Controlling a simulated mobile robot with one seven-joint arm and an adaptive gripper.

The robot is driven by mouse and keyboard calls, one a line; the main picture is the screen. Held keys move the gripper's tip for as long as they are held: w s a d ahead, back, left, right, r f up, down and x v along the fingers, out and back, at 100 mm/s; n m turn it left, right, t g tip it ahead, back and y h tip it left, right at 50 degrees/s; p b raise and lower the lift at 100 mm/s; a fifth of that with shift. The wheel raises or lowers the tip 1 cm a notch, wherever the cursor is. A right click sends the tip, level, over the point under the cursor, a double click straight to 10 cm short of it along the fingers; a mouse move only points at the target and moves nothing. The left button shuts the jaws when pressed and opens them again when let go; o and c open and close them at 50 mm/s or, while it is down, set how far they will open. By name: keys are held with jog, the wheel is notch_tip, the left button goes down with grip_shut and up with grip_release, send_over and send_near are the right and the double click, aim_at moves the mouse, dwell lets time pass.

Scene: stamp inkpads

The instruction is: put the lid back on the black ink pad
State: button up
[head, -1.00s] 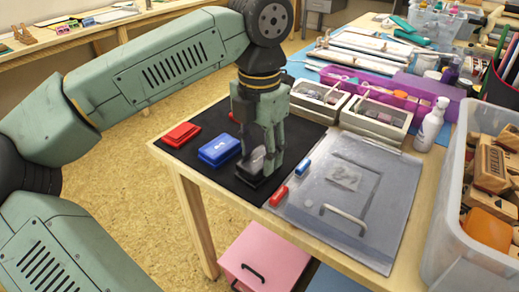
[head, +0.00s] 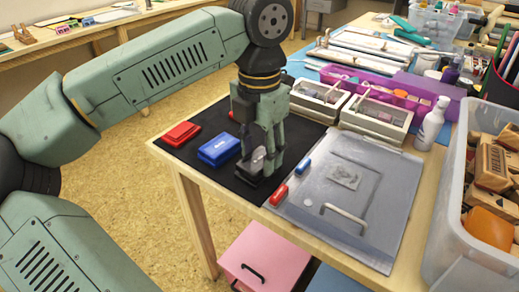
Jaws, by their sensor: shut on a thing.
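My gripper (head: 260,166) points down over the right part of the black mat (head: 215,180), its fingers shut on a small greyish piece (head: 256,160) that looks like the lid of the black ink pad. The fingers cover much of it. Something dark, perhaps the black ink pad, lies low under the fingertips, but it blends with the mat. I cannot tell whether the lid touches it. A blue ink pad (head: 219,150) lies just left of my gripper, and a red ink pad (head: 178,133) lies farther left on the mat.
A small red item (head: 279,194) and a small blue one (head: 304,166) lie right of my gripper, by a grey metal board (head: 350,200). Two compartment boxes (head: 375,117) stand behind. A clear bin of wooden stamps (head: 445,225) stands at right. The mat's front left is clear.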

jog(key=shift+f+b, duration=0.3)
jog(key=shift+f, duration=0.1)
dwell(1.0)
jog(key=o, duration=0.9)
jog(key=shift+o, duration=0.6)
jog(key=o, duration=0.3)
jog(key=shift+r, duration=0.15)
jog(key=shift+r+p, duration=2.65)
jog(key=shift+r, duration=0.75)
